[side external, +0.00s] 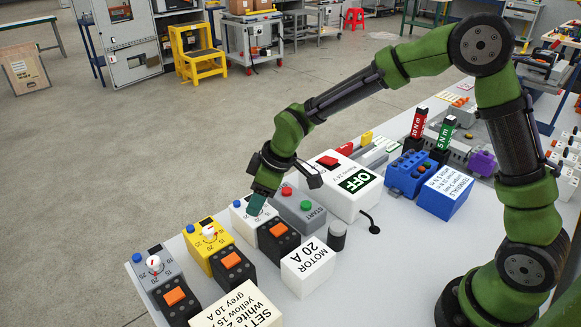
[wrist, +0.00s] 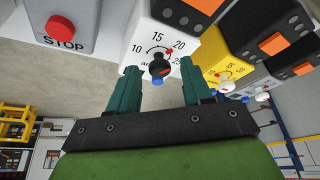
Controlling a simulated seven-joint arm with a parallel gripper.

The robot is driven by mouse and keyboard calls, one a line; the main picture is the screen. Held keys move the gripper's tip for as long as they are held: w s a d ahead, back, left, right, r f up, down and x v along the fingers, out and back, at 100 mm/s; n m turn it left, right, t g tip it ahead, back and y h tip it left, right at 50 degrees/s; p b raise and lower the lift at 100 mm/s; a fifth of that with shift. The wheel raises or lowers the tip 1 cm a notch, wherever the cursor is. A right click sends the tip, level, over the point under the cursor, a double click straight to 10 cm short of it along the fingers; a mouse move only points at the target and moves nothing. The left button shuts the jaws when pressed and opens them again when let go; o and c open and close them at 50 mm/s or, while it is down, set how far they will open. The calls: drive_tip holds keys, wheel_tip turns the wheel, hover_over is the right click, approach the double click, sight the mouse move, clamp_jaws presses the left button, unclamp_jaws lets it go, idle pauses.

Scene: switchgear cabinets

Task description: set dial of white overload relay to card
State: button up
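The white overload relay (side external: 239,216) stands in the row at the front, partly hidden by my gripper (side external: 256,204). In the wrist view its face (wrist: 188,19) shows a scale with 10, 15, 20 and 25. Its dial (wrist: 160,68) looks dark, with a red mark close to the 20. My gripper (wrist: 159,70) is open, with one teal finger on each side of the dial; I cannot tell whether either touches it. The settings card (side external: 237,308) reads "white 2", cut off, then yellow 15 and grey 10 A.
The yellow relay (side external: 205,242) and grey relay (side external: 151,269) stand to the left. A grey START box (side external: 298,211) with a red button is close on the right. A MOTOR 20 A block (side external: 308,266) and a white OFF box (side external: 347,190) are nearby.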

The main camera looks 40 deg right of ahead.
drive_tip(key=v, duration=1.7)
drive_tip(key=shift+s+a+f, duration=0.1)
drive_tip(key=s+d+m+t, duration=0.2)
drive_tip(key=s+d+m, duration=0.2)
drive_tip(key=s, duration=0.5)
drive_tip(key=s+d+m+t, duration=0.1)
drive_tip(key=s+d+m, duration=0.3)
drive_tip(key=s+m, duration=0.3)
drive_tip(key=shift+s+t+h, duration=0.4)
drive_tip(key=shift+s, duration=0.65)
